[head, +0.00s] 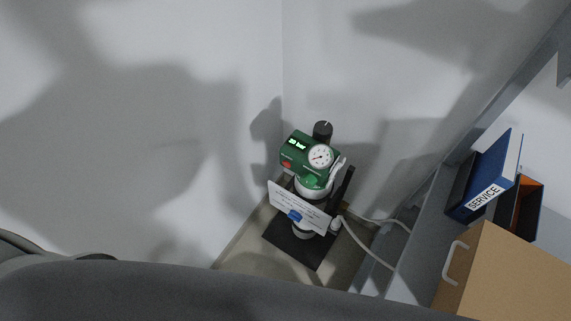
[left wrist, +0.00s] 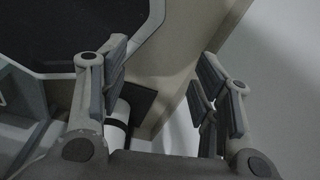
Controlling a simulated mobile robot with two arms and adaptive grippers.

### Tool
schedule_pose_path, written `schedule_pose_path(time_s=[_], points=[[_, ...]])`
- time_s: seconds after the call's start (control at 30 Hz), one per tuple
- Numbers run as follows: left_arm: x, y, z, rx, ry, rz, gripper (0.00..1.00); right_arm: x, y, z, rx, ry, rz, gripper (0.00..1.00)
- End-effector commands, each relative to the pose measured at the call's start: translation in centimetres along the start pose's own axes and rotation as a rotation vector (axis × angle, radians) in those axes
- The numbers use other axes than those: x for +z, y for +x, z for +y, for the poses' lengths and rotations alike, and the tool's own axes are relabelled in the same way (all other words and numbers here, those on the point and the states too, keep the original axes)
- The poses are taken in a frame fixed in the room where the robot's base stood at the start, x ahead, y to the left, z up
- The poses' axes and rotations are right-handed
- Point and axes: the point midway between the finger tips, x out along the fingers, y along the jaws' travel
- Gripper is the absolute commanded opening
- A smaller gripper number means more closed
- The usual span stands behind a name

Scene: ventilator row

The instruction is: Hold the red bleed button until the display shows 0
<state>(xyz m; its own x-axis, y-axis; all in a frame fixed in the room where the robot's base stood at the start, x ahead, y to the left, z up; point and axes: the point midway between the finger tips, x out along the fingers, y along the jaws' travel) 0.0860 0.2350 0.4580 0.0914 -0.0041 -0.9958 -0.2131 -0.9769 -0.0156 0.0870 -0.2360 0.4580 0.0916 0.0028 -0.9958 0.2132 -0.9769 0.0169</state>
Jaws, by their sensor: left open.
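In the head view a green device (head: 303,148) sits on top of a white cylinder in the corner. On its front are the red bleed button (head: 286,164), a lit display (head: 298,144) with small green text that seems to end in "bar", and a round white dial (head: 320,156). The digits are too small to read surely. My left gripper (left wrist: 162,90) shows only in the left wrist view, open and empty, with its two fingers wide apart. The button does not show there. My right gripper is in neither view.
A white sign (head: 299,207) hangs in front of the cylinder on a black base (head: 287,246). A pale hose (head: 366,248) runs right. Grey walls close in behind.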

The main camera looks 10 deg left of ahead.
Motion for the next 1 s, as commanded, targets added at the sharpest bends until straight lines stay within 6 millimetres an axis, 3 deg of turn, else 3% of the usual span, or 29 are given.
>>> schedule_pose_path(time_s=[0.17, 0.6, 1.0], points=[[-0.01, 0.00, -0.01, 0.000, 0.000, 0.000, 0.55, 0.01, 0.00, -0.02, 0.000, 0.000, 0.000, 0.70], [-0.02, 0.00, -0.03, 0.000, 0.000, 0.000, 0.00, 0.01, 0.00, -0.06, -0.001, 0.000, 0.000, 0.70], [-0.02, 0.00, -0.04, 0.000, 0.000, 0.000, 0.00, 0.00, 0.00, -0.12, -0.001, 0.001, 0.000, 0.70]])
